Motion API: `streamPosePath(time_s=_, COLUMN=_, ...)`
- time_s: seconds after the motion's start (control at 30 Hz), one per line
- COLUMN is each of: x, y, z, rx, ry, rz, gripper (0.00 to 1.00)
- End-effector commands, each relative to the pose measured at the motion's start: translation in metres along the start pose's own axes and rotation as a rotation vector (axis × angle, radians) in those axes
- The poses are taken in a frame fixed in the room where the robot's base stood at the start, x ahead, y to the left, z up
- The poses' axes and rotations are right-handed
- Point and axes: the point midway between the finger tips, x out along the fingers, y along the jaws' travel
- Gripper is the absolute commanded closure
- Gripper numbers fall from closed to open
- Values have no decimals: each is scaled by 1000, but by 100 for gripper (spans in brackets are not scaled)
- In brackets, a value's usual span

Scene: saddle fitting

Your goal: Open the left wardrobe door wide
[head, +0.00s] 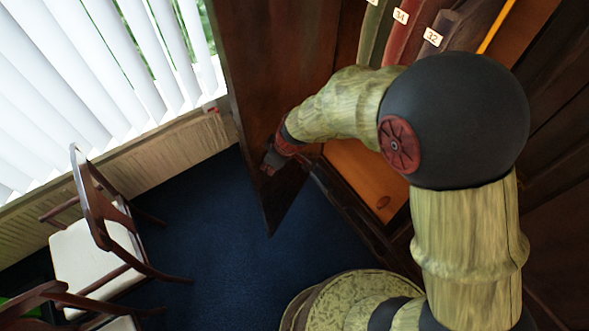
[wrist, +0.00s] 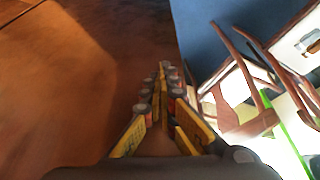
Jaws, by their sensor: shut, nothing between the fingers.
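The left wardrobe door (head: 265,90) is a dark brown panel standing open, swung out from the wardrobe toward the window side. Its brown face fills the left of the wrist view (wrist: 70,80). The wardrobe's orange-brown floor (head: 362,175) and hanging garments show through the opening. My gripper (head: 269,163) is at the inner face of the door, near its lower free part. In the wrist view my gripper (wrist: 163,72) has its fingers together with nothing between them, beside the door's edge. I cannot tell whether they touch the door. No handle shows.
Garments with number tags (head: 432,37) hang inside the wardrobe. A dark chair with a white seat (head: 95,255) stands at left on the blue carpet (head: 215,225), below white window blinds (head: 90,70). Carpet between chair and door is clear.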

Motion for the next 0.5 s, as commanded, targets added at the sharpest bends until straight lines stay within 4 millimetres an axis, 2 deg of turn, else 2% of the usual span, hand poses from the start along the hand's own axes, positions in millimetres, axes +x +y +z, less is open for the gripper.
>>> streamPosePath(time_s=0.03, x=2, y=-3, z=-14, rx=15, ry=-1, rz=5, gripper=100)
streamPosePath(time_s=0.1, x=7, y=-3, z=-30, rx=43, ry=-1, rz=18, gripper=100)
streamPosePath(time_s=0.5, x=42, y=1, z=-117, rx=199, ry=0, rz=81, gripper=100)
